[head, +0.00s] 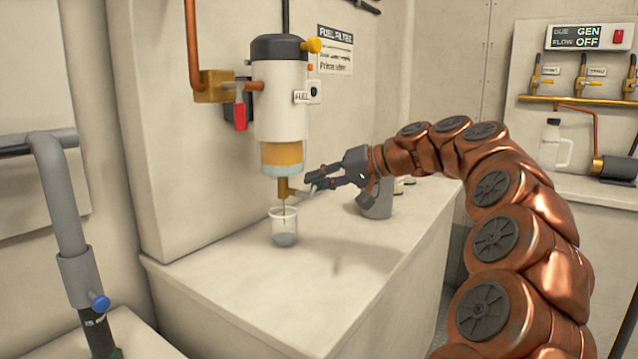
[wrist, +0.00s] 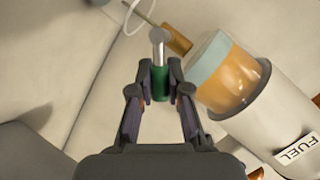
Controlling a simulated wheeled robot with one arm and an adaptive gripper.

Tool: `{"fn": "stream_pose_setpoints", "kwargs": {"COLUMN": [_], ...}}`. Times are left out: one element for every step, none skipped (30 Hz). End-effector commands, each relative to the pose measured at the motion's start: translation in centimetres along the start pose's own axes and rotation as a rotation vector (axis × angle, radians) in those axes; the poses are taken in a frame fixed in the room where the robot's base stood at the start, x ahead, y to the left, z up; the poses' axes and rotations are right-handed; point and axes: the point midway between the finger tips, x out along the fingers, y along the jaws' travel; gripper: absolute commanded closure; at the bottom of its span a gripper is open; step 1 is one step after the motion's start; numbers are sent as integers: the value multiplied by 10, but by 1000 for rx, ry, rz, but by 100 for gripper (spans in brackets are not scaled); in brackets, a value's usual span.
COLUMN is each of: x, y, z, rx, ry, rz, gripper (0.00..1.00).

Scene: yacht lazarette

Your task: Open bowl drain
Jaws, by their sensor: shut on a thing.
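The fuel filter (head: 281,105) hangs on the wall, with an amber-filled clear bowl (head: 282,157) at its bottom; the bowl also shows in the wrist view (wrist: 222,78). A brass drain fitting (head: 283,187) sits under the bowl, also seen in the wrist view (wrist: 177,40). A pale lever (head: 302,192) reaches from it toward my gripper (head: 318,184). In the wrist view my gripper (wrist: 160,80) is shut on the lever's green grip (wrist: 160,84). A clear cup (head: 284,229) stands below the drain, with greyish content. A thin line runs from drain to cup; whether liquid or tube, I cannot tell.
A grey container (head: 377,205) stands on the counter (head: 300,290) behind my gripper. A red-handled valve (head: 239,112) on a copper pipe is left of the filter. The counter front is clear.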

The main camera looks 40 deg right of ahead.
Motion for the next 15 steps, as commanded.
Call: {"fn": "stream_pose_setpoints", "kwargs": {"x": [1,1,1,1,1,1,1,1,1,0,0,0,0,0,0], "y": [0,1,1,0,1,1,1,1,0,0,0,0,0,0,0], "z": [1,1,1,1,1,1,1,1,1,1,1,1,1,1,0], "rx": [0,0,1,1,1,1,1,1,1,1,1,1,1,1,1], "ry": [-4,-4,-4,-4,-4,-4,-4,-4,-3,-3,-3,-3,-2,-2,-2], "rz": [1,1,1,0,0,0,0,0,0,0,0,0,0,0,0], "gripper": [100,100,100,100,100,83,80,77,72,69,66,62,59,58,58]}}
